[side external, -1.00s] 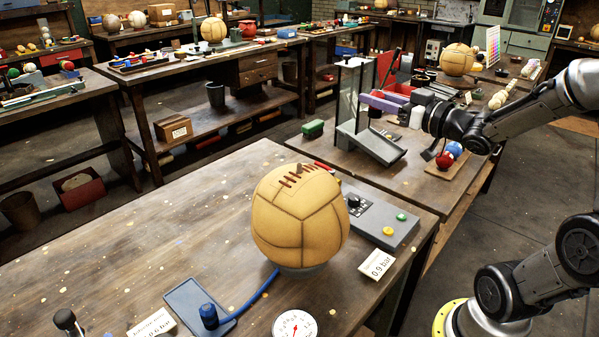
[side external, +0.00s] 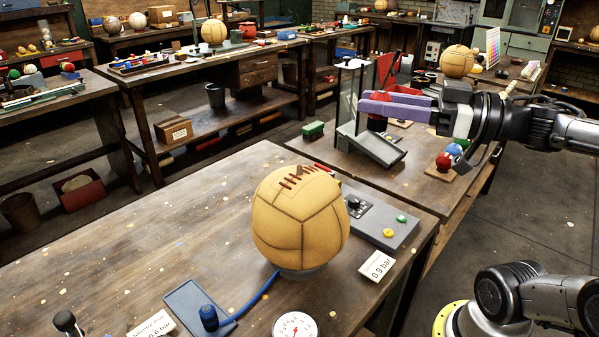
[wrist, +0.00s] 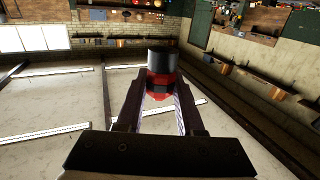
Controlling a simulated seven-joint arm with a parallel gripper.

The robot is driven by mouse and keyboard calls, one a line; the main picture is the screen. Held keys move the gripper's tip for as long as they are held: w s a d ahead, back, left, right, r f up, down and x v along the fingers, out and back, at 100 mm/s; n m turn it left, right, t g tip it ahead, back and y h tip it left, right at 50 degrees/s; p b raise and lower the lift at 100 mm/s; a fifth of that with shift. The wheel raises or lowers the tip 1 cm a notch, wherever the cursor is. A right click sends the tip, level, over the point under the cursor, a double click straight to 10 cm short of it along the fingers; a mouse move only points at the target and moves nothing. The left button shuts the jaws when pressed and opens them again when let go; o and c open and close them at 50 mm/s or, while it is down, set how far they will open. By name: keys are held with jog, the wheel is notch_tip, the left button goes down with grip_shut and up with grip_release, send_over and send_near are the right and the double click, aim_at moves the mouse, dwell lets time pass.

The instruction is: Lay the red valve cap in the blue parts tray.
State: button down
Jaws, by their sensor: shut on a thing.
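My gripper (side external: 366,106) has purple fingers and is raised above the far right bench, left of the wrist. In the wrist view, my gripper (wrist: 160,88) is shut on a red piece with a dark cylindrical end, which looks like the red valve cap (wrist: 161,79).
A tan leather ball (side external: 300,220) stands on the near bench beside a grey control box (side external: 380,222) and a white gauge (side external: 295,326). Red, blue and green balls (side external: 444,162) sit on the far bench below my wrist. A grey metal stand (side external: 372,147) is below the fingers.

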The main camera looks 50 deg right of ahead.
jog(key=shift+w, duration=0.1)
jog(key=w+f, duration=0.3)
jog(key=w, duration=0.1)
jog(key=w+a+f, duration=0.1)
jog(key=w+f, duration=0.2)
jog(key=w, duration=0.1)
jog(key=w+f, duration=0.3)
jog(key=w, duration=0.2)
jog(key=shift+a+f, duration=0.1)
jog(key=shift+a, duration=0.3)
jog(key=f, duration=0.3)
jog(key=shift+w, duration=0.4)
jog(key=shift+f, duration=0.25)
jog(key=shift+f, duration=0.3)
jog(key=c, duration=0.5)
grip_release()
jog(key=shift+c, duration=0.2)
